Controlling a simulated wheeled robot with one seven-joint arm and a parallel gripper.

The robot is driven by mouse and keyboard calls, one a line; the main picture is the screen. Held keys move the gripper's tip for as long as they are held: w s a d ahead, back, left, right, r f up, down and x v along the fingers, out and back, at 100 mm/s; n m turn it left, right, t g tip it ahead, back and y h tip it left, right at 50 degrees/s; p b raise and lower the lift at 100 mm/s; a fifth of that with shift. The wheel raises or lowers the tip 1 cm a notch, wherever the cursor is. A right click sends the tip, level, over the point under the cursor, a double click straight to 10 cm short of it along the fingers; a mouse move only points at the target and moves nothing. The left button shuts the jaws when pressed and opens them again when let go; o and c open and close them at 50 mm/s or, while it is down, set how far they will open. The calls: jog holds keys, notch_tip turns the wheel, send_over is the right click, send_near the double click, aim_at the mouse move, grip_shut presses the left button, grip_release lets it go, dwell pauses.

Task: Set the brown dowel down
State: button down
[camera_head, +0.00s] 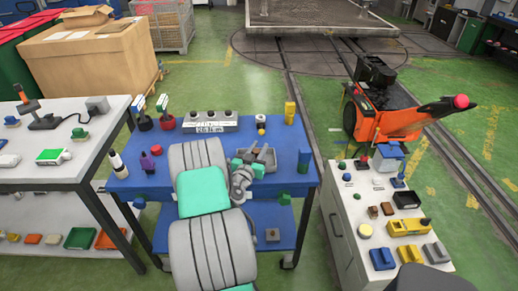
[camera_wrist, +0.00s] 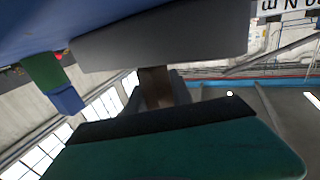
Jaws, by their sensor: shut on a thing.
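My gripper (camera_head: 241,180) is over the blue table (camera_head: 290,182), close to the left side of a small grey tray (camera_head: 268,153). In the wrist view my gripper (camera_wrist: 160,84) is shut on the brown dowel (camera_wrist: 157,90), a short brown piece between the two dark fingers. In the head view my arm and gripper hide the dowel. I cannot tell whether the dowel touches the table.
A white bench (camera_head: 345,215) with several small parts is at right. The table's right front is clear.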

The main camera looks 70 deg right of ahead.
jog(key=c, duration=1.1)
grip_release()
jog(key=shift+f, duration=0.15)
